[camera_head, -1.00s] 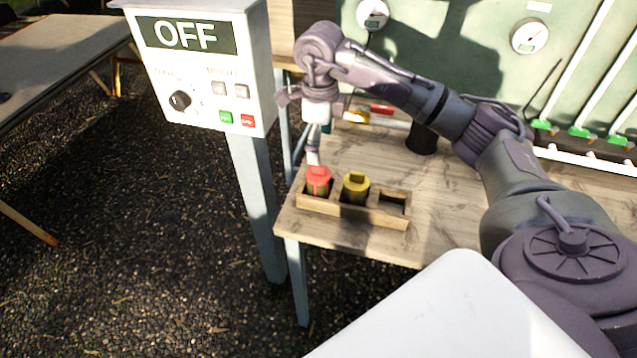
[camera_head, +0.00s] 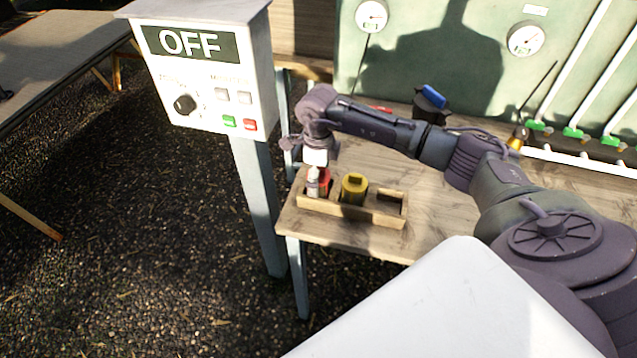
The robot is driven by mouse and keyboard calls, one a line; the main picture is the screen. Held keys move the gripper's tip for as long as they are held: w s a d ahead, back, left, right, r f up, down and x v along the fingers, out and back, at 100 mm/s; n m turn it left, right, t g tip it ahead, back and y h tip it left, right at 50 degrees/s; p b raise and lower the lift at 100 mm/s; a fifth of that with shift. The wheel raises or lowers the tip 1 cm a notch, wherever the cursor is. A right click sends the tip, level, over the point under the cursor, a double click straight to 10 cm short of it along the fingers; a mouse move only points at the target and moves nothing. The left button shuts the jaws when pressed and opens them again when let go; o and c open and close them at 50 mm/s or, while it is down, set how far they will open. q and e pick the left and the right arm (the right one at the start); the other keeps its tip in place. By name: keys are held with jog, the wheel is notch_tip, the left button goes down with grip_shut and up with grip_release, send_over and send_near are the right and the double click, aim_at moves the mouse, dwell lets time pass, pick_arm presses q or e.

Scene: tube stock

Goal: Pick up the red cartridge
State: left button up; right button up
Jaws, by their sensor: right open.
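The red cartridge (camera_head: 325,181) stands in the left slot of a wooden rack (camera_head: 350,210) near the front left corner of the workbench. My right gripper (camera_head: 316,184) points down at it from above, with a grey finger in front of the cartridge. The gripper covers much of the cartridge's top and left side. The gripper is open; I cannot tell whether a finger touches the cartridge. My left gripper is not in view.
A yellow cartridge (camera_head: 353,188) stands in the middle slot, close beside the red one. The right slot (camera_head: 391,203) looks empty. A control box (camera_head: 204,75) reading OFF stands on a post at the left. A blue-topped dark object (camera_head: 432,97) is behind my arm.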

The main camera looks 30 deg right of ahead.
jog(key=shift+c, duration=0.4)
jog(key=c, duration=1.2)
notch_tip(320, 180, up, 10)
jog(key=b, duration=0.3)
jog(key=shift+f, duration=0.1)
jog(key=shift+r, duration=0.2)
jog(key=shift+r, duration=0.15)
jog(key=shift+r+p, duration=1.65)
jog(key=shift+r, duration=0.7)
